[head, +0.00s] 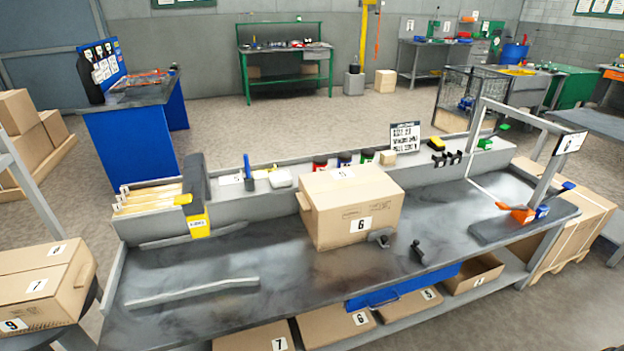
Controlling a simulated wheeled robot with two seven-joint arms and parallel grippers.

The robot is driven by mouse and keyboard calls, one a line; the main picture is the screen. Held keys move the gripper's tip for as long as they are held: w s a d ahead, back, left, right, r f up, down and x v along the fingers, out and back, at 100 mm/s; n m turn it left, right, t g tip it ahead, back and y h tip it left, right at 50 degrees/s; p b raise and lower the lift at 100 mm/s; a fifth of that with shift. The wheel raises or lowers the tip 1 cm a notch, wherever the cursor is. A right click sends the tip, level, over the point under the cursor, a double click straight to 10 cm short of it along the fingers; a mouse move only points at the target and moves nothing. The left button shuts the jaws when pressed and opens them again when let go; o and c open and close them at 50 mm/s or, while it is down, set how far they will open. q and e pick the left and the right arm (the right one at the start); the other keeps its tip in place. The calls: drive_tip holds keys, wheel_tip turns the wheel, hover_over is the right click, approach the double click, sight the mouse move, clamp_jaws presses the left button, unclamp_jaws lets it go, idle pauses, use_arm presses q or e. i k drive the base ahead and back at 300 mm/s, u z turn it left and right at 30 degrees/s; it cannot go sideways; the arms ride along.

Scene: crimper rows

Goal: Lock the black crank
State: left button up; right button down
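A small black crank-like part (418,252) stands on the grey bench top, right of the centre box. Its shape is too small to tell whether it is locked. A dark grey part (380,238) of similar size sits just left of it, against the front right corner of the box. I cannot tell for sure which of the two is the black crank. Neither of my grippers shows in the head view.
A cardboard box (350,205) marked 6 stands mid-bench. A low grey ledge (255,208) runs behind. Orange (516,213) and blue (543,211) parts sit right, under a grey frame (545,185). The bench's left front is mostly clear except a grey strip (190,292).

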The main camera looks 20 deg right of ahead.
sight(425, 259)
drive_tip(key=z, duration=1.25)
